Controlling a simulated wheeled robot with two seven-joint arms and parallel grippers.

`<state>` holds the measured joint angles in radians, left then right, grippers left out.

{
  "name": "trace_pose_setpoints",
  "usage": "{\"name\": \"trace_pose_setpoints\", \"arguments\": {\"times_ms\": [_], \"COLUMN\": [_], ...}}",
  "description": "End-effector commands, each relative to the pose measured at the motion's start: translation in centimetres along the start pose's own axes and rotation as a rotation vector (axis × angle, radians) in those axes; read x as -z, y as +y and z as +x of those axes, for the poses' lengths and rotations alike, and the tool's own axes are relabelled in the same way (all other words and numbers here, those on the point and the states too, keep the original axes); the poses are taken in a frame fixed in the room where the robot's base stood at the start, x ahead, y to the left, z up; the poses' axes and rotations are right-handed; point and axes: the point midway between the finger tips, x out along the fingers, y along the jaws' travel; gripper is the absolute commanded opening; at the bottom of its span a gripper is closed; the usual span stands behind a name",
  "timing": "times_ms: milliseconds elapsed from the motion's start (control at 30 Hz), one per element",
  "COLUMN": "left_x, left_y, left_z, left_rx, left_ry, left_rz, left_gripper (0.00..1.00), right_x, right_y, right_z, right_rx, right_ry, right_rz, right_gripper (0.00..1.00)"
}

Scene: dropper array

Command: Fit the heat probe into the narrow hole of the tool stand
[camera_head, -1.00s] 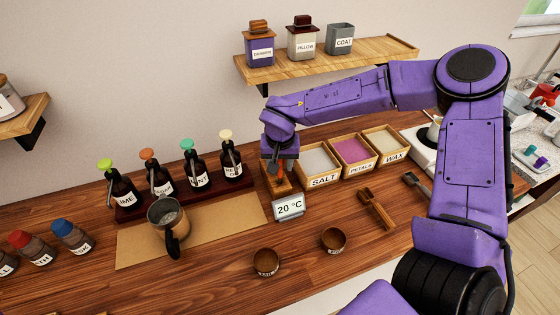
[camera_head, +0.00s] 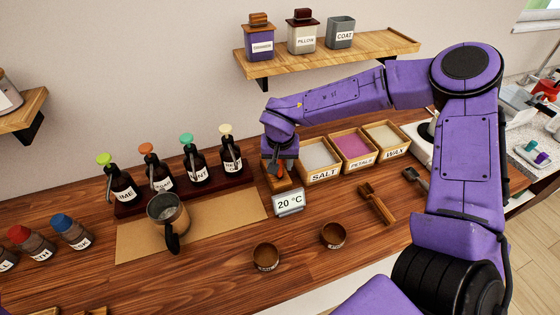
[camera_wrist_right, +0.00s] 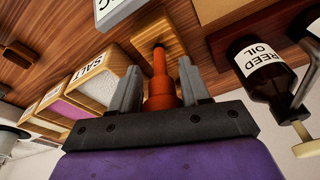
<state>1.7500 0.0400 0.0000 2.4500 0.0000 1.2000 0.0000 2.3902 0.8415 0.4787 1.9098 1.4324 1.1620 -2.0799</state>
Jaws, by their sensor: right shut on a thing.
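The heat probe (camera_wrist_right: 162,88) is an orange-red tool with a wide base and a narrow neck. My right gripper (camera_wrist_right: 160,72) is shut on it, with one grey finger on each side. The probe's dark narrow end points at the wooden tool stand (camera_wrist_right: 180,38). It looks to be at the stand's top, but I cannot tell whether it is inside a hole. In the head view the right gripper (camera_head: 280,166) is right over the stand (camera_head: 272,186) and hides most of it. My left gripper is not in view.
A 20 °C display (camera_head: 289,203) stands just in front of the stand. The salt box (camera_head: 318,160) is close on the right, and the pump bottle rack (camera_head: 215,188) on the left.

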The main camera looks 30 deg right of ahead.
Motion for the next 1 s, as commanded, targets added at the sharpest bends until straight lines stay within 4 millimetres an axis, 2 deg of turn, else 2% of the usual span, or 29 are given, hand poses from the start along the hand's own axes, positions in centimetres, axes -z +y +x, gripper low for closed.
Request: {"name": "trace_pose_setpoints", "arguments": {"times_ms": [67,100,167,433,533,667,800,1000], "left_x": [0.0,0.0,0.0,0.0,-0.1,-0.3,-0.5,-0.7], "left_y": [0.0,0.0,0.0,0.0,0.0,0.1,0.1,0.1], "left_z": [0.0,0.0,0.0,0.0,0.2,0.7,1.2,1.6], "left_rx": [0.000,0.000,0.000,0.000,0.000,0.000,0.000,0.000], "left_ry": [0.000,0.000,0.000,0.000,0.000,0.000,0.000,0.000], "left_rz": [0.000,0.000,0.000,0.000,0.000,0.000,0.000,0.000], "left_gripper": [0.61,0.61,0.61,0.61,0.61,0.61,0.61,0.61], "right_x": [0.0,0.0,0.0,0.0,0.1,0.1,0.1,0.0], "right_y": [0.0,0.0,0.0,0.0,0.0,-0.1,-0.1,0.0], "right_z": [0.0,0.0,0.0,0.0,-0.7,-3.3,-6.8,-9.9], "right_rx": [0.000,0.000,0.000,-0.001,0.001,0.004,0.004,0.000], "right_ry": [0.000,0.000,0.000,0.000,0.002,0.005,0.005,0.001], "right_rz": [0.000,0.000,0.000,0.000,0.001,0.002,0.001,0.001], "right_gripper": [0.12,0.56,0.75,0.76,0.76,0.76,0.76,0.76]}}
